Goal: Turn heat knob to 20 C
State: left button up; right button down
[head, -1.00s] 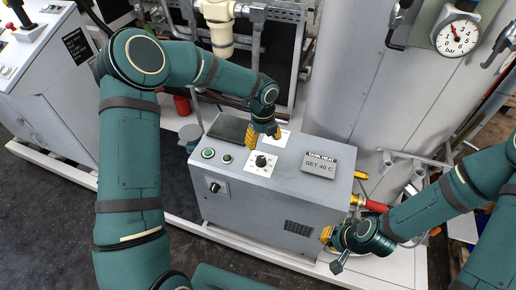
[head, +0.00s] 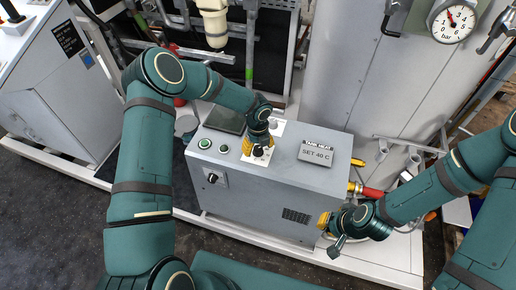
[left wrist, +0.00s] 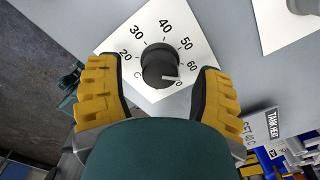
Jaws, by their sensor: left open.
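The heat knob (left wrist: 158,66) is black on a white dial plate (left wrist: 125,42) marked 20 to about 70. Its white pointer line points to the lower right, near the partly hidden last number beyond 60. In the head view the knob (head: 258,151) is on top of the grey cabinet (head: 275,196). My left gripper (left wrist: 157,95) is open, with yellow-and-black fingers on either side of the knob, apart from it. In the head view it (head: 259,143) is right over the dial. My right gripper (head: 324,221) is by the cabinet's right front; its jaw opening is unclear.
The cabinet's sign (head: 317,153) reads TANK HEAT, SET 40 C. Green buttons (head: 205,144) sit left of the dial, and another knob (head: 213,178) is on the front face. A large grey tank with a pressure gauge (head: 453,20) stands behind right.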

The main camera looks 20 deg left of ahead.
pick_arm(q)
jog(key=shift+f, duration=0.6)
grip_shut()
